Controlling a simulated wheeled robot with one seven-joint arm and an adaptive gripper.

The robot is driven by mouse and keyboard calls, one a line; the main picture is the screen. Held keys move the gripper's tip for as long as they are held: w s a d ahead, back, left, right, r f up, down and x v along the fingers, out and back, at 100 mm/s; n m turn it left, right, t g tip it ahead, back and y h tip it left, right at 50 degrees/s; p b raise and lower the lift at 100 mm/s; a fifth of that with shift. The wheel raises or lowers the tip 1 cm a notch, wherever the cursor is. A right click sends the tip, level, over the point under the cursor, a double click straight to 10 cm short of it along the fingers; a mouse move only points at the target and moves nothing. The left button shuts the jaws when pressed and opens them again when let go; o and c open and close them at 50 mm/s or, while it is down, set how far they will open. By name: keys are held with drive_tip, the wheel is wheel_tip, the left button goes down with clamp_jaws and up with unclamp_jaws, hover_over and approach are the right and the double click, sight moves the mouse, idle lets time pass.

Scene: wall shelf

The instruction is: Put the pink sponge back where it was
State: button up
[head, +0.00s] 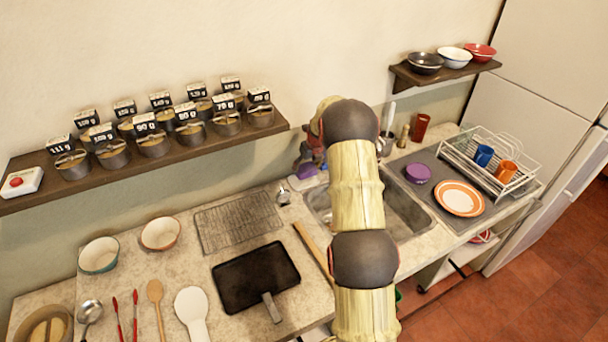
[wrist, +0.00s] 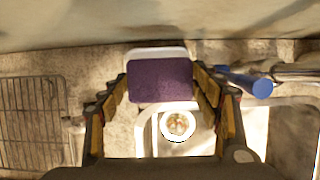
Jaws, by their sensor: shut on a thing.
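My gripper (wrist: 160,84) is shut on a block-shaped sponge (wrist: 160,80) that looks purple rather than pink. The yellow-padded fingers stand on its left and right sides in the wrist view. A white tray-like piece (wrist: 156,52) shows just beyond the sponge; I cannot tell whether they touch. In the head view my gripper is mostly hidden behind my arm, by the back left corner of the sink (head: 408,222). A purple patch (head: 306,171) shows there, probably the sponge. No other sponge is visible.
A wire rack (head: 238,222) and dark pan (head: 255,282) lie left of the sink. A blue-ended item (wrist: 248,83) lies close right of my fingers. A purple bowl (head: 418,173), striped plate (head: 459,198) and dish rack (head: 500,165) are at right. The wall is close behind.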

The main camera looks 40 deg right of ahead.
sight(304, 172)
drive_tip(key=shift+w+a+f, duration=0.1)
drive_tip(key=shift+w+f, duration=0.45)
drive_tip(key=shift+f, duration=0.15)
drive_tip(key=shift+f+b, duration=0.35)
drive_tip(key=shift+f, duration=1.15)
drive_tip(key=shift+f, duration=0.15)
drive_tip(key=o, duration=0.7)
drive_tip(key=shift+o, duration=0.2)
drive_tip(key=p+v, duration=0.1)
drive_tip(key=v, duration=1.1)
